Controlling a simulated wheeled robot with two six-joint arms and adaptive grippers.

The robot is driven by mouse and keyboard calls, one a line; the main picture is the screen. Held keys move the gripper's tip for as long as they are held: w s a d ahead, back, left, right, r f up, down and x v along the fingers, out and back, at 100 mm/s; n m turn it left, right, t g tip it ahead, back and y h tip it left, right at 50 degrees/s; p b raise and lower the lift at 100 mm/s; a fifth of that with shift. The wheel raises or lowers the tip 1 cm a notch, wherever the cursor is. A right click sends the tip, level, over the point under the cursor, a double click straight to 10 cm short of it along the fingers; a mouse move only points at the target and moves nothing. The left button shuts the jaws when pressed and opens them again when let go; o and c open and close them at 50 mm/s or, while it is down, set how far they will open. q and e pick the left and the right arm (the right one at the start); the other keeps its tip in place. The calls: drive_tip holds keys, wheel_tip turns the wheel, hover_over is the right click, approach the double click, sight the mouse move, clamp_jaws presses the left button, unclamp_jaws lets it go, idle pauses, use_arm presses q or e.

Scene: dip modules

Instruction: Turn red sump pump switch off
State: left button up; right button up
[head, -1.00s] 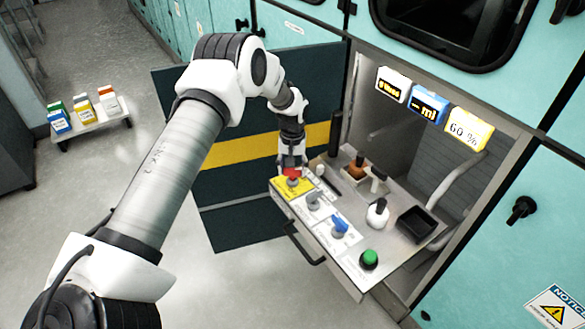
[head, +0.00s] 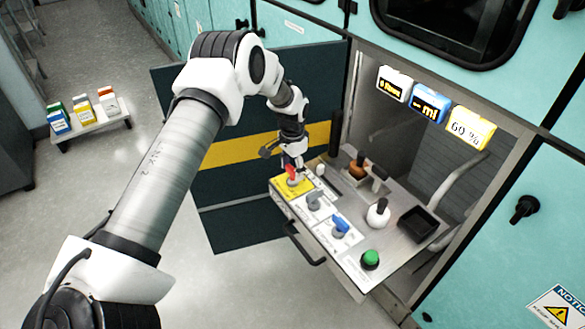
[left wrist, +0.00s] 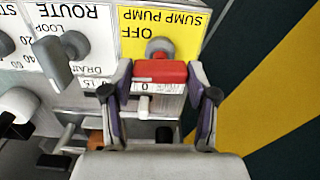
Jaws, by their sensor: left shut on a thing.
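The red sump pump switch (head: 292,173) stands on a yellow plate (head: 291,188) at the far left corner of the pulled-out control panel. In the left wrist view its red handle (left wrist: 159,72) lies crosswise below a grey round knob, next to the words OFF and SUMP PUMP (left wrist: 160,18). My left gripper (head: 291,166) reaches down over it. Its fingers (left wrist: 159,75) flank the handle on both sides and are shut on it. In the head view the gripper partly hides the handle. My right gripper is not in view.
Beside the switch stand a grey knob (head: 314,201), a blue knob (head: 340,226) and a green button (head: 370,259). Three displays (head: 431,103) hang above. The open striped door (head: 240,148) stands behind my arm.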

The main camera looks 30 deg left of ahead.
sight(292, 169)
use_arm(q)
drive_tip(key=shift+m, duration=0.3)
idle(0.4)
drive_tip(key=o, duration=1.2)
drive_tip(key=shift+c, duration=0.2)
drive_tip(key=shift+r, duration=0.1)
wheel_tip(292, 169, up, 12)
drive_tip(key=shift+f, duration=0.2)
